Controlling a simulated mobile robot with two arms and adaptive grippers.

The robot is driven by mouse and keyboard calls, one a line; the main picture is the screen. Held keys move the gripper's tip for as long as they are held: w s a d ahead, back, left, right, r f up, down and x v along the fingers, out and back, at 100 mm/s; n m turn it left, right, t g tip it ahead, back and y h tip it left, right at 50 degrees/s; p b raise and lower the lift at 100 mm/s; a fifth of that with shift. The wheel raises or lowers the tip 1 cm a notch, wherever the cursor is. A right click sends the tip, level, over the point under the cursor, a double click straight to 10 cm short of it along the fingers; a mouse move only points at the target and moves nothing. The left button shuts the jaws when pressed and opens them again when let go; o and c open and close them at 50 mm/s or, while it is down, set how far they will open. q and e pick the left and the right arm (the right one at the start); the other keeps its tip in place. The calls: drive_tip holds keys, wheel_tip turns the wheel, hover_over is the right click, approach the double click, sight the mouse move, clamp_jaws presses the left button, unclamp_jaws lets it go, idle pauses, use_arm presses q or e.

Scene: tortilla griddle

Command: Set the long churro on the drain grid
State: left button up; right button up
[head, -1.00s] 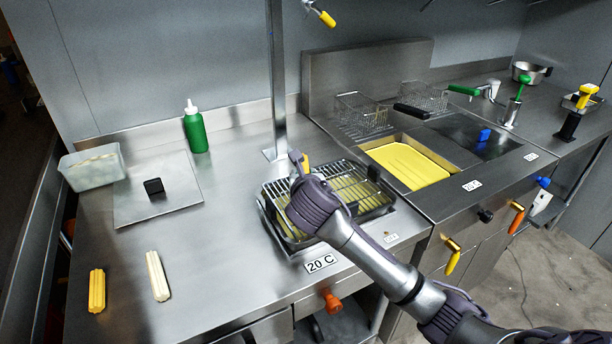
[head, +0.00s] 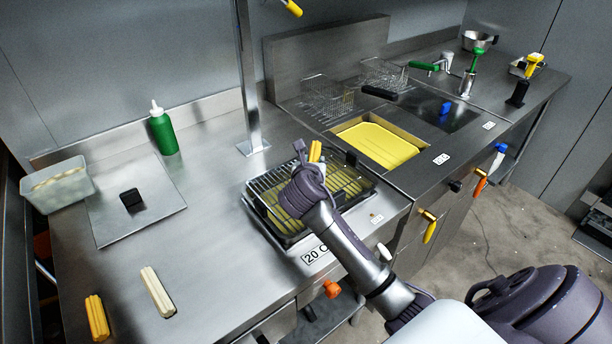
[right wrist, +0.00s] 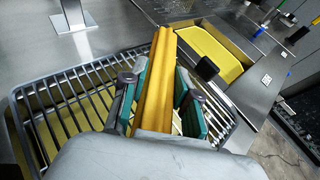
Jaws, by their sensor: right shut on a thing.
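A long golden churro (right wrist: 155,80) is held lengthwise between the teal-padded fingers of my right gripper (right wrist: 158,95), which is shut on it. In the head view the churro's far end (head: 315,151) sticks up past my right gripper (head: 304,168). The drain grid (head: 352,186) is a dark wire rack over a tray on the counter. My right gripper and the churro are over this grid, whose bars also show in the right wrist view (right wrist: 62,118). I cannot tell whether the churro touches the bars. My left gripper is not in view.
A yellow fryer basin (head: 378,146) lies right of the grid, with wire baskets (head: 328,100) behind. A post (head: 250,90) stands behind the grid. An orange churro (head: 97,318), a pale churro (head: 157,291) and a green bottle (head: 163,134) are on the left counter, which has free room.

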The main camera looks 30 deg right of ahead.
drive_tip(key=shift+w+a+f, duration=0.5)
drive_tip(key=shift+w, duration=0.15)
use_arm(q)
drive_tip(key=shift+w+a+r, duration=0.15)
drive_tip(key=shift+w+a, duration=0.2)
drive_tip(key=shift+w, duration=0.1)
use_arm(e)
drive_tip(key=shift+f, duration=2.05)
drive_tip(key=o, duration=1)
drive_tip(key=shift+f, duration=0.1)
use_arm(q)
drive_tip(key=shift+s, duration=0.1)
use_arm(e)
drive_tip(key=shift+s+a+r, duration=0.15)
drive_tip(key=shift+r, duration=0.05)
drive_tip(key=v, duration=1.1)
drive_tip(key=shift+s+a+r, duration=0.15)
drive_tip(key=shift+s, duration=0.1)
